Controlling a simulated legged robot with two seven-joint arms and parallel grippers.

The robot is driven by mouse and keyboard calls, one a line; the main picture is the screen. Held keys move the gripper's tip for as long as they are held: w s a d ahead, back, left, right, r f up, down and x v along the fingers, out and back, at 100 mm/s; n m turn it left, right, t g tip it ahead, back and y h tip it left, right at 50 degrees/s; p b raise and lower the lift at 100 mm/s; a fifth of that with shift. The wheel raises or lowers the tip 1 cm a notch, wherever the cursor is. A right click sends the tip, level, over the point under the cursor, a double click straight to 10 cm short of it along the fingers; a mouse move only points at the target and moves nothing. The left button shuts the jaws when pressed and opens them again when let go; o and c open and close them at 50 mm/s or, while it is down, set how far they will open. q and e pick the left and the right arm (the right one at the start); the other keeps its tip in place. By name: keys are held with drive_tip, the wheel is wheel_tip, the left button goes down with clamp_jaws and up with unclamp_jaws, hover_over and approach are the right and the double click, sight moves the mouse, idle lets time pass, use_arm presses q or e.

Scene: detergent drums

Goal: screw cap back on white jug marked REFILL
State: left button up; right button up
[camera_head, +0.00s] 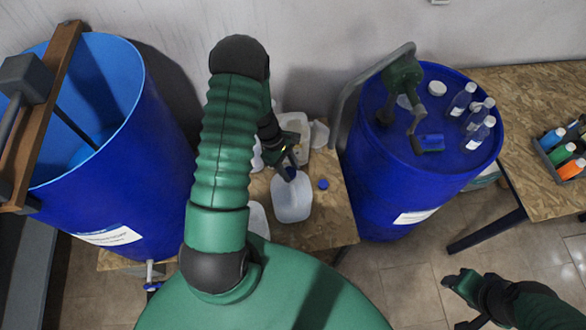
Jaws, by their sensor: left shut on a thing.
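A white translucent jug (291,201) stands on the low wooden table between the two blue drums. No REFILL marking is legible on it from here. My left gripper (290,173) points down at the top of this jug. It is shut on a small dark-blue thing that looks like a cap, mostly hidden by the fingers. I cannot tell whether this touches the jug's neck. A loose blue cap (323,184) lies on the table just right of the jug. My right gripper (456,281) is low at the right, far from the jug; its jaws are unclear.
Other whitish containers (295,124) stand behind the jug, and another (258,221) is partly hidden by my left arm. An open blue drum (103,170) stands left. A closed drum (405,180) with a pump and bottles (462,99) on top stands right.

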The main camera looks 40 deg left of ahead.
use_arm(q)
drive_tip(key=shift+w+d, duration=0.1)
drive_tip(key=shift+w, duration=0.05)
drive_tip(key=shift+f, duration=0.25)
drive_tip(key=shift+f+b, duration=0.95)
drive_tip(key=shift+f, duration=0.05)
idle(1.6)
drive_tip(key=m+g, duration=0.1)
drive_tip(key=m, duration=0.2)
drive_tip(key=shift+w+f+m, duration=0.1)
drive_tip(key=shift+m, duration=0.2)
drive_tip(key=shift+m+g, duration=0.6)
drive_tip(key=shift+m, duration=0.5)
drive_tip(key=m+g+y+b, duration=0.1)
drive_tip(key=m, duration=0.3)
drive_tip(key=shift+m+g, duration=0.4)
drive_tip(key=shift+m, duration=0.4)
